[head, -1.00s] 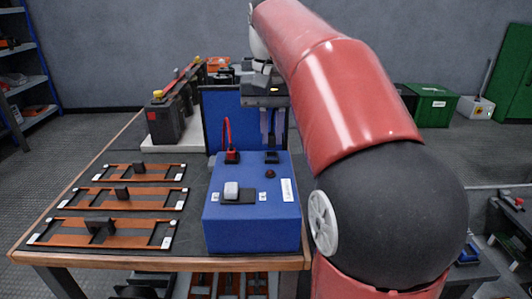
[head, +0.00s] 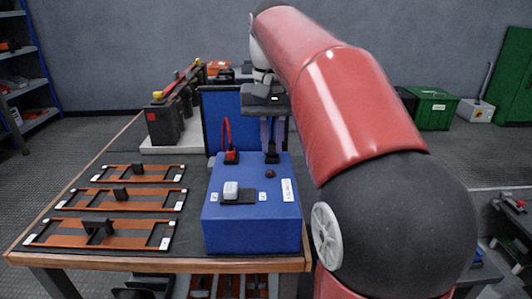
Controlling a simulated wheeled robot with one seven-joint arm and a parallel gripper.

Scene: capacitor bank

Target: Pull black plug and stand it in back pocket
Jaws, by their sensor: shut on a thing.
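The black plug (head: 271,157) is upright in the top of the blue box (head: 255,230), at its back right. My gripper (head: 271,143) points down over it, its fingers shut on the plug's upper part. The fingers and wrist partly hide the plug and its lead. A red plug (head: 231,157) with a looped red lead stands to its left on the same box. I cannot make out the back pocket; the area behind the box is partly hidden by my gripper and arm.
A blue panel (head: 221,120) rises behind the box. Orange frames (head: 115,200) lie to the left. Dark capacitor blocks (head: 165,125) stand behind them. My arm covers the right side.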

